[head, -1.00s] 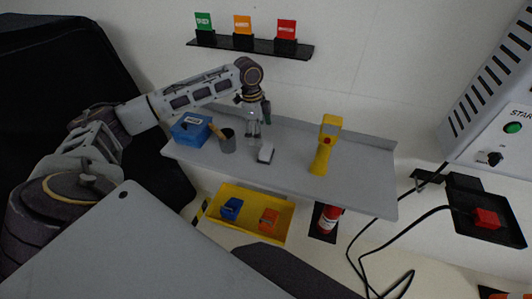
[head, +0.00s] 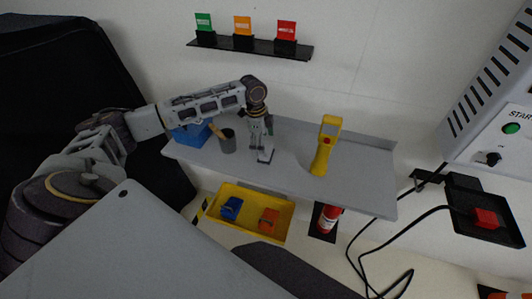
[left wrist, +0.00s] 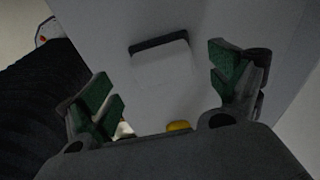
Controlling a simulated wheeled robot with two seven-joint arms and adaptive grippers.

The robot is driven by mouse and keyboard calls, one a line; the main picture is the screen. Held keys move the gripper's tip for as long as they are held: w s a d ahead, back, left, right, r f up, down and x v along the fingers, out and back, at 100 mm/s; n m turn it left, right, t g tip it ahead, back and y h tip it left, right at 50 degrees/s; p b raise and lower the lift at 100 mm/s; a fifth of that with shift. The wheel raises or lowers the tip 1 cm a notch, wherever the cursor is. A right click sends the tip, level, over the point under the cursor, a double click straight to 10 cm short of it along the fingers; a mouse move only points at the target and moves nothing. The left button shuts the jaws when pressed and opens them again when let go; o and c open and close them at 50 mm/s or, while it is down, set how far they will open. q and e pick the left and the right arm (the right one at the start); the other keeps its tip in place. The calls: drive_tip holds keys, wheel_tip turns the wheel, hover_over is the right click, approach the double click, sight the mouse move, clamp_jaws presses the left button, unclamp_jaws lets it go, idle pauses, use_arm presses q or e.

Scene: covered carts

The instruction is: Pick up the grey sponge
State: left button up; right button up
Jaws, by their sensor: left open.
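The grey sponge (head: 266,156) lies on the grey shelf top (head: 290,172), partly hidden by my gripper in the head view. In the left wrist view the sponge (left wrist: 162,70) is a pale block with a dark far edge. My left gripper (head: 262,147) points down right over the sponge. In the left wrist view its two green-padded fingers (left wrist: 158,75) are spread wide, with the sponge in the gap between them and touching neither as far as I can see. My right gripper is not in view.
A grey cup (head: 228,142) with a wooden-handled tool and a blue box (head: 188,138) stand left of the gripper. A yellow handheld device (head: 325,148) stands to the right. A yellow tray (head: 250,213) holds blue and orange items below. The shelf's right end is clear.

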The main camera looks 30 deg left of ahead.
use_arm(q)
drive_tip(key=shift+w+d+f+p, duration=0.15)
drive_tip(key=shift+d+f, duration=0.05)
drive_tip(key=shift+f, duration=0.8)
drive_tip(key=shift+w+d+f+p, duration=0.1)
drive_tip(key=shift+d+f+p, duration=0.1)
drive_tip(key=shift+f, duration=0.75)
drive_tip(key=c, duration=1.2)
drive_tip(key=shift+o, duration=0.2)
drive_tip(key=shift+r, duration=0.15)
wheel_tip(320, 180, up, 10)
drive_tip(key=shift+f+b, duration=0.1)
drive_tip(key=shift+b, duration=0.45)
